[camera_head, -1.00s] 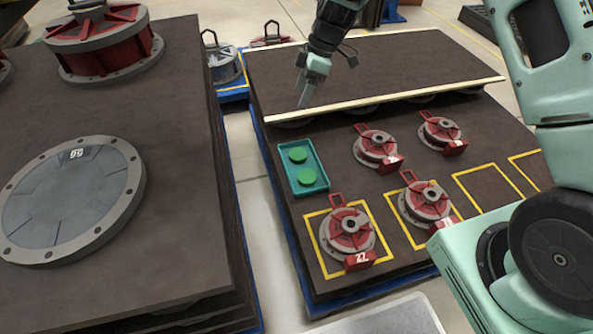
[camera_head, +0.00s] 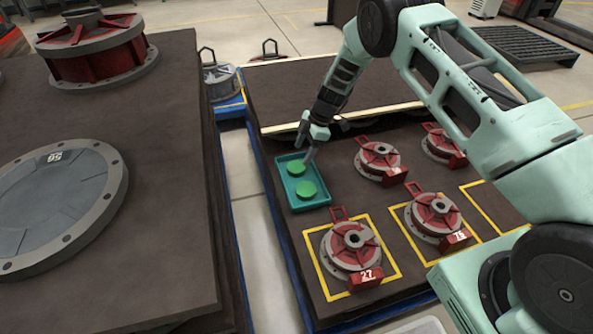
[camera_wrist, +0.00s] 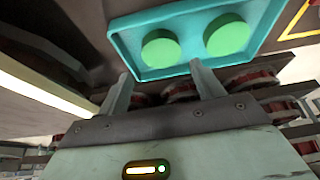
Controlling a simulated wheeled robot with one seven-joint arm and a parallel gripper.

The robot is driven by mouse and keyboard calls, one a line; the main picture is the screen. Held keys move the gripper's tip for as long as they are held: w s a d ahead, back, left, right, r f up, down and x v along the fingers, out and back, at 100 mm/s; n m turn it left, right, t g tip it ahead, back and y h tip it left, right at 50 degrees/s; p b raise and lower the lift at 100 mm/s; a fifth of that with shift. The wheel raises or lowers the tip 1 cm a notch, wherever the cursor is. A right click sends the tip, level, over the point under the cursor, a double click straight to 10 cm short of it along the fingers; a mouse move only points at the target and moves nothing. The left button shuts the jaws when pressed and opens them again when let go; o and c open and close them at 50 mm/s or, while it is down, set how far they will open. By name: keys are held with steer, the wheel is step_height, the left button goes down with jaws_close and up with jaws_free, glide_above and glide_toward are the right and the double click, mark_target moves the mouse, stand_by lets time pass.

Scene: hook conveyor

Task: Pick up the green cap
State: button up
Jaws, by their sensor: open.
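Two round green caps lie in a teal tray (camera_head: 287,204) on the dark table. One cap (camera_head: 294,167) is at the tray's far end and the other cap (camera_head: 306,190) is nearer the camera. My gripper (camera_head: 308,158) is just beside the far right part of the tray, close to the far cap. In the wrist view my gripper (camera_wrist: 160,85) has its two fingers apart with nothing between them. The left cap (camera_wrist: 161,48) and the right cap (camera_wrist: 227,34) show beyond the fingertips in that view.
Several red and grey flanged parts stand on the table right of the tray, one numbered part (camera_head: 350,248) in a yellow square. A raised board with a pale edge (camera_head: 375,112) lies behind the tray. A stack with a large grey disc (camera_head: 55,205) is at left.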

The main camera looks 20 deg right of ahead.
mark_target(297, 166)
steer(key=b+x, duration=0.1)
steer(key=x, duration=0.4)
steer(key=shift+s+f+b, duration=0.15)
steer(key=shift+f+b, duration=0.2)
steer(key=shift+f, duration=0.1)
steer(key=c, duration=0.7)
steer(key=shift+c, duration=0.2)
